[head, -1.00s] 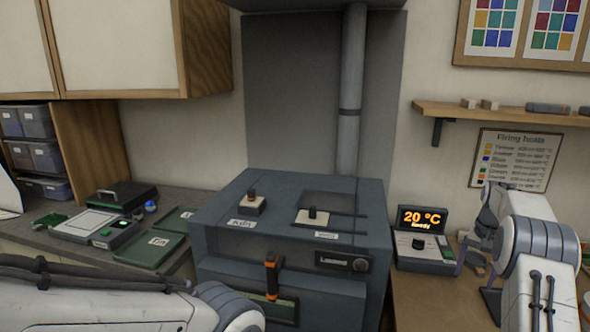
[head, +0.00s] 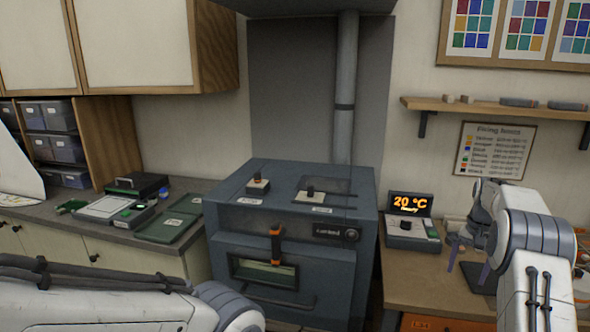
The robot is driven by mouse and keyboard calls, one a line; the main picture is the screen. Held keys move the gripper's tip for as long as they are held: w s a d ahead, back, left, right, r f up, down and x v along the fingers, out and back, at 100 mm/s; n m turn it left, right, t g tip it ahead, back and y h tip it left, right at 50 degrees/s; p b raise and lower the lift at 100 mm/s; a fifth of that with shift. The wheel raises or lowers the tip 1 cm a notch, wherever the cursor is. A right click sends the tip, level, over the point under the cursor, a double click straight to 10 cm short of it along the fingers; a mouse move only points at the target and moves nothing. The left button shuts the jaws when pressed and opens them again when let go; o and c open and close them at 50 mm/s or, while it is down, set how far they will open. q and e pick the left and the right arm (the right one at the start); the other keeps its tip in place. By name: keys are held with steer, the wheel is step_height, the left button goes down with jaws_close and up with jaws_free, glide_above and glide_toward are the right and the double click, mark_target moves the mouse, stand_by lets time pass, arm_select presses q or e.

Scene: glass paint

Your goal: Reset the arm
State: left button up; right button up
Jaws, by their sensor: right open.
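My right arm (head: 528,240) comes in from the lower right and bends down at its wrist. My right gripper (head: 468,266) hangs open over the right wooden table, its fingers spread, with nothing seen between them. It is to the right of the controller (head: 412,236), whose orange display reads 20 °C. A link of my left arm (head: 100,305) crosses the lower left. My left gripper is outside the picture.
A grey-blue kiln (head: 335,258) with an orange handle (head: 276,245) and a front window stands in the middle. The left counter holds green trays (head: 168,227) and a white-topped device (head: 105,208). A shelf (head: 500,109) hangs above the right table (head: 425,285).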

steer(key=a+r+n, duration=0.2)
steer(key=a, duration=0.6)
steer(key=a+r+n, duration=0.2)
steer(key=a+r, duration=0.1)
steer(key=a, duration=0.6)
steer(key=s+a+r+n, duration=0.1)
steer(key=s+a+n, duration=0.1)
steer(key=s+a, duration=0.55)
steer(key=s+a+r+n, duration=0.25)
steer(key=s+a, duration=0.25)
steer(key=a, duration=0.5)
steer(key=s+a+f+n, duration=0.1)
steer(key=s+a+n, duration=0.1)
steer(key=s, duration=0.6)
steer(key=s+a+f+n, duration=0.2)
steer(key=s, duration=0.6)
steer(key=s+a+f+n+y+b, duration=0.1)
steer(key=s+a+n, duration=0.1)
steer(key=s, duration=0.6)
steer(key=shift+s+f+n, duration=0.35)
steer(key=shift+s+n, duration=0.05)
steer(key=shift+n, duration=0.05)
steer(key=shift+a, duration=0.1)
